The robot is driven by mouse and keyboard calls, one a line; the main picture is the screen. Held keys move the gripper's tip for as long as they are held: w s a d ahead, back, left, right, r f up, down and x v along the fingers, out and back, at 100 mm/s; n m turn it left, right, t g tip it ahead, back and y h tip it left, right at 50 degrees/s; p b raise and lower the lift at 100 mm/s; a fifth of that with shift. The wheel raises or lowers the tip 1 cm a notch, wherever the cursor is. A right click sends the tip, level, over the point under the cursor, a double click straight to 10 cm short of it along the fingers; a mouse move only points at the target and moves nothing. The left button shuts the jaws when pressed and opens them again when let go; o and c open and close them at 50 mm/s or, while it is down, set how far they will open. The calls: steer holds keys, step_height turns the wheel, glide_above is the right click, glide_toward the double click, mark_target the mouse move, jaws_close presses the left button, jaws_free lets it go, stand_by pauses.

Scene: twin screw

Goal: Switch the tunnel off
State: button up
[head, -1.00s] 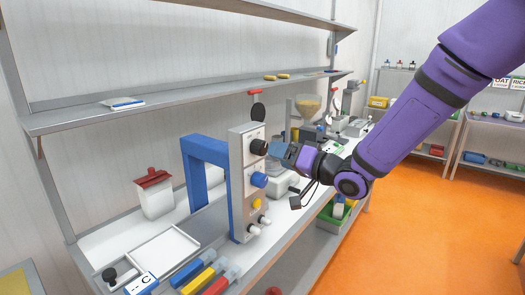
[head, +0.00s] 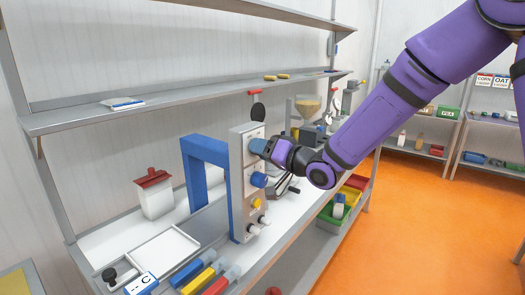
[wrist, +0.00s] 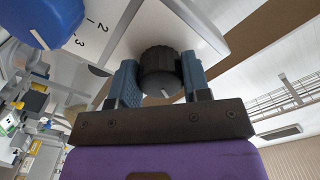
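The tunnel is a blue arch (head: 205,150) with an upright grey control panel (head: 237,185) on the workbench. The panel carries a black knob at its top, a blue knob (head: 258,180) below it, then a yellow button (head: 257,203) and small pale and dark knobs. My gripper (head: 257,146) is at the top of the panel and covers the black knob in the head view. In the wrist view, the ribbed black knob (wrist: 160,72) sits between the two blue fingers, with no clear gap on either side. A white mark shows on its lower face. The blue knob (wrist: 42,20) is beside it.
A white tray (head: 160,255) and several coloured bars lie in front of the arch. A white canister with a red lid (head: 154,193) stands behind left. A shelf (head: 190,105) runs above the bench. Coloured bins stand below right.

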steer(key=shift+n, duration=0.3)
steer(key=shift+c, duration=0.3)
steer(key=n, duration=0.5)
steer(key=shift+n, duration=0.3)
steer(key=n, duration=0.5)
steer(key=shift+w+d+f+n, duration=0.1)
steer(key=shift+w+d+n, duration=0.05)
steer(key=shift+n, duration=0.15)
steer(key=o, duration=0.9)
steer(key=v, duration=1)
steer(key=shift+s+d, duration=0.25)
steer(key=shift+d, duration=0.05)
